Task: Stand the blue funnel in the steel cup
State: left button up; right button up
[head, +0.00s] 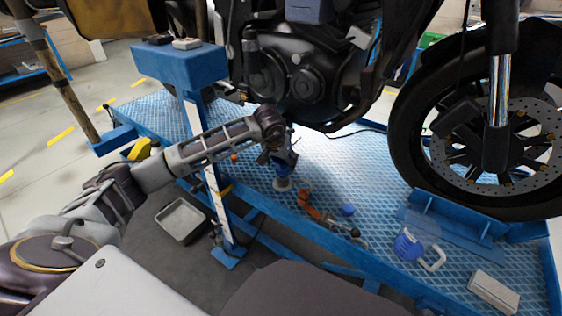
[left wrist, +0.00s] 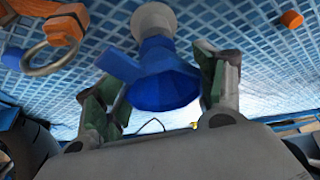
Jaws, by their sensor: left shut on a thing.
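The blue funnel (head: 285,166) is between the fingers of my left gripper (head: 280,152), above the blue lift platform. In the left wrist view the funnel (left wrist: 163,80) shows its wide mouth towards the camera, and my left gripper (left wrist: 160,90) is shut on it from both sides. The pale steel cup (head: 283,184) stands on the platform just below the funnel. In the left wrist view the cup (left wrist: 153,19) lies beyond the funnel's narrow end. The spout tip is hidden, so I cannot tell whether it is inside the cup. My right gripper is not in view.
An orange-handled tool (head: 308,205) and a small blue object (head: 347,210) lie right of the cup. A clear jug with blue contents (head: 408,246) and a pale box (head: 493,292) are farther right. The motorcycle's engine (head: 290,72) overhangs behind.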

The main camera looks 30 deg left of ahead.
pick_arm(q)
jog(key=shift+f+b, duration=0.55)
jog(key=shift+f, duration=0.35)
dwell(0.8)
jog(key=o, duration=1.1)
jog(key=shift+r, duration=0.15)
jog(key=v, duration=1.1)
jog(key=shift+s+r, duration=0.15)
jog(key=shift+r, duration=0.25)
jog(key=shift+s+f, duration=0.1)
